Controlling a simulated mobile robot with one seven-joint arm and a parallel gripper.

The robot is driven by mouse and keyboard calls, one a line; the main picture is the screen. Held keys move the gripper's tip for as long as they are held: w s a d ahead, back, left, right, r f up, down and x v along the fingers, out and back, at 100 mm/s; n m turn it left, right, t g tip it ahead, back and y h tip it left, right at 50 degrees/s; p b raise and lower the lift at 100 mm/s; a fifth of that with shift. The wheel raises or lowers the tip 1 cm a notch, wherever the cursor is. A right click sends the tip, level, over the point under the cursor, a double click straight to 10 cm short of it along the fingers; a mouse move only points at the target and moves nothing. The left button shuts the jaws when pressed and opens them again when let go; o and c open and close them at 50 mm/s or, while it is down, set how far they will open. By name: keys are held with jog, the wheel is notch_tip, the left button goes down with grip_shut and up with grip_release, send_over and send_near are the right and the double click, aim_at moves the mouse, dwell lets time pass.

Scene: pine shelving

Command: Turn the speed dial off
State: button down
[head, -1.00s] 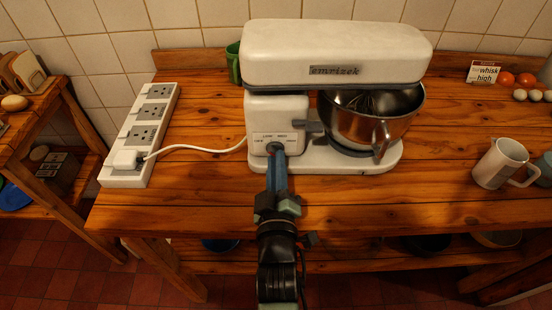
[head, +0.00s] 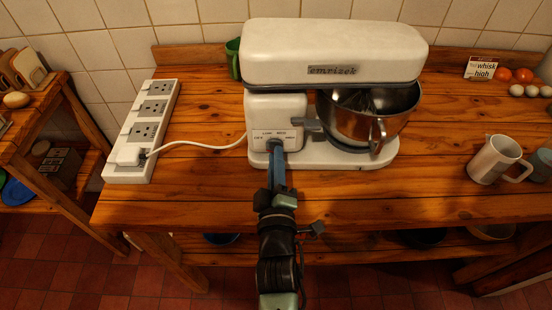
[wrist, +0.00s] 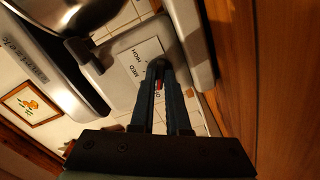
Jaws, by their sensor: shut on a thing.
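The white stand mixer (head: 340,55) stands on the wooden counter. Its speed dial (wrist: 158,84) is on the front of its column, on a pale label plate (wrist: 136,62) marked OFF, LOW, MED and HIGH. My gripper (head: 274,147) reaches up to the plate from the front. In the wrist view my gripper (wrist: 160,70) has its two fingers closed around the dial. A red mark shows between the fingers. The fingers hide most of the dial, so I cannot tell which setting it points to.
The steel bowl (head: 350,125) sits under the mixer head, right of my gripper. A white power strip (head: 150,108) with the plugged-in cord is at the left. A mug (head: 492,160) stands at the right. The counter between is mostly clear.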

jog(key=c, duration=0.9)
grip_release()
jog(key=shift+s, duration=0.1)
jog(key=s+b, duration=0.2)
jog(key=s, duration=1)
jog(key=shift+s+b, duration=0.3)
jog(key=shift+s, duration=0.1)
jog(key=shift+r, duration=0.15)
